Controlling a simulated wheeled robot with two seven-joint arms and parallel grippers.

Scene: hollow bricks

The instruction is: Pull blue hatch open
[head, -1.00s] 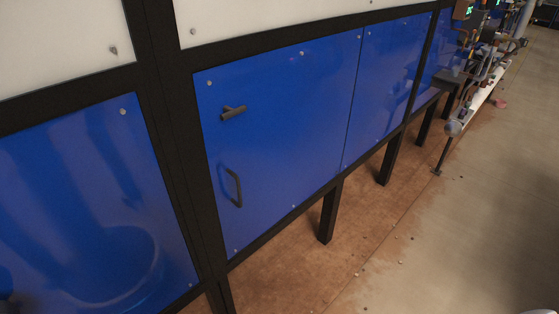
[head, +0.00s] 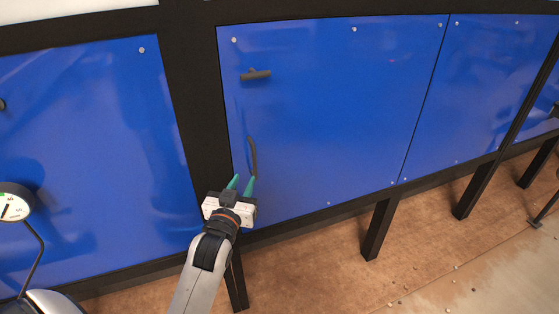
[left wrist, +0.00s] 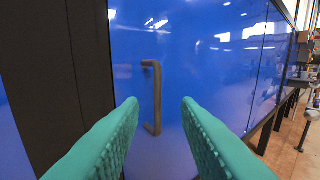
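The blue hatch (head: 320,110) is a flat blue panel set in a black frame, and it looks closed. It has a dark T-shaped latch (head: 256,74) near its upper left and a dark vertical pull handle (head: 253,157) at its lower left. My left gripper (head: 242,183) has green fingers and is in front of the handle's lower end. In the left wrist view the fingers are spread apart, with the handle (left wrist: 154,97) beyond them and between their tips. The gripper holds nothing. My right gripper is not in view.
Black frame posts (head: 187,100) border the hatch. Black legs (head: 378,230) stand below on the brown floor (head: 310,260), where small debris lies at the right.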

